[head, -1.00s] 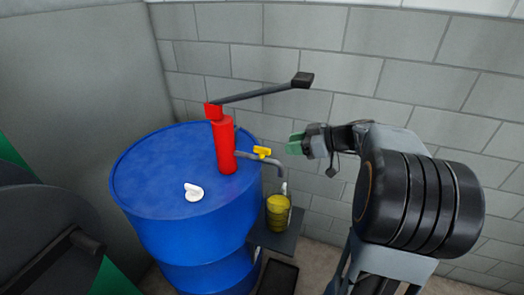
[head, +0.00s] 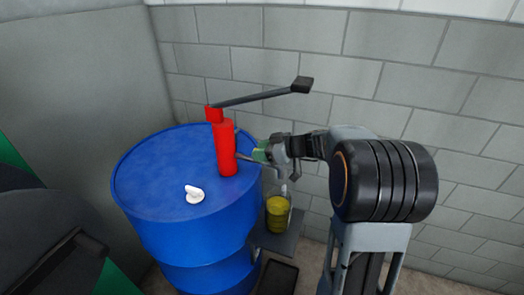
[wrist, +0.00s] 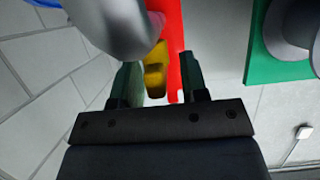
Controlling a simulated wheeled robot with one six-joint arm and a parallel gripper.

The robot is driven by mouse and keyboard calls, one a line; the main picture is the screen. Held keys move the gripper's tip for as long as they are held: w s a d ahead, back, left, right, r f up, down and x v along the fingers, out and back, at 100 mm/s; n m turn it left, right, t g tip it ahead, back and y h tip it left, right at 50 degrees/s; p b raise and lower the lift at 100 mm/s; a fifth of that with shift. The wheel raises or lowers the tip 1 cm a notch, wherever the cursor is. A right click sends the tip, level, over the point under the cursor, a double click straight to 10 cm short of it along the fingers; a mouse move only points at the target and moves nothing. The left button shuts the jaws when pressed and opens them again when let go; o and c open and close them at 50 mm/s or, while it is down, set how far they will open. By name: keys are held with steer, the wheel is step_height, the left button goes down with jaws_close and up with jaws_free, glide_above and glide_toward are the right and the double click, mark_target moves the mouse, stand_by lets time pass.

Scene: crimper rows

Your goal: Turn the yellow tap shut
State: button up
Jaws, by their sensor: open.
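The yellow tap (wrist: 155,72) shows in the wrist view between the two green fingers of my gripper (wrist: 160,64), with a gap on either side. Its upper part is hidden behind the grey spout pipe (wrist: 115,22). My gripper is open, and nothing is clamped in it. In the head view my gripper (head: 261,151) is at the spout just right of the red pump (head: 225,148) and hides the tap there. I cannot tell whether a finger touches the tap.
The pump stands on a blue drum (head: 160,170), with its long dark handle (head: 260,97) reaching right above my gripper. A white cap (head: 194,194) lies on the drum. A yellow container (head: 277,213) sits below the spout. A block wall (head: 440,75) is behind.

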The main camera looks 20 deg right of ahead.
jaws_close()
stand_by(0.3)
